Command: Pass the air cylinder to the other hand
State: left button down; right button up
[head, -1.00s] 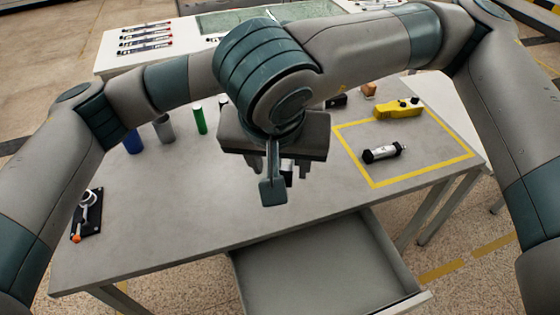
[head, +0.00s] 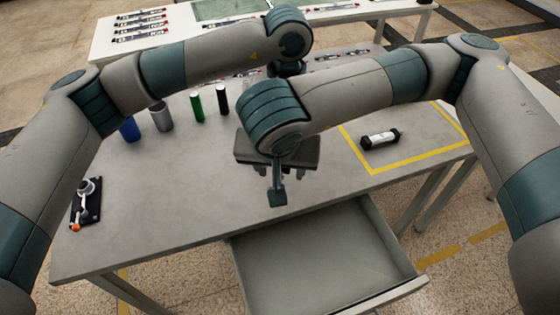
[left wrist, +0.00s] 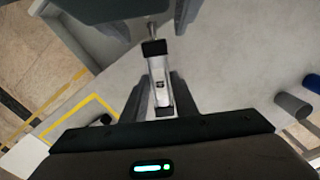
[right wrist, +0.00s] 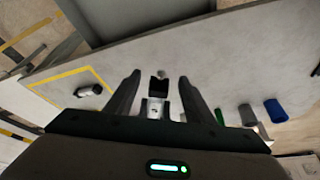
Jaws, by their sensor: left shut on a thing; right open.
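The air cylinder (left wrist: 158,80), a silver body with black ends and a thin rod, lies between the fingers of my left gripper (left wrist: 160,88), which is shut on it. In the left wrist view parts of the right gripper show past the rod end.
A similar black-ended cylinder (head: 380,139) lies inside the yellow-taped area at the right. Blue (head: 129,130), grey (head: 161,117), green (head: 197,108) and black (head: 222,101) cylinders stand at the left. A black fixture (head: 87,203) is at the left edge. An open drawer (head: 320,265) juts out in front.

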jog(key=shift+w+f, duration=0.1)
jog(key=shift+f, duration=0.25)
grip_shut()
pick_arm(q)
jog(key=c, duration=1.3)
grip_release()
jog(key=shift+c, duration=0.2)
jog(key=shift+r, duration=0.15)
notch_tip(320, 180, up, 12)
jog(key=shift+d+f, duration=0.1)
jog(key=shift+f, duration=0.1)
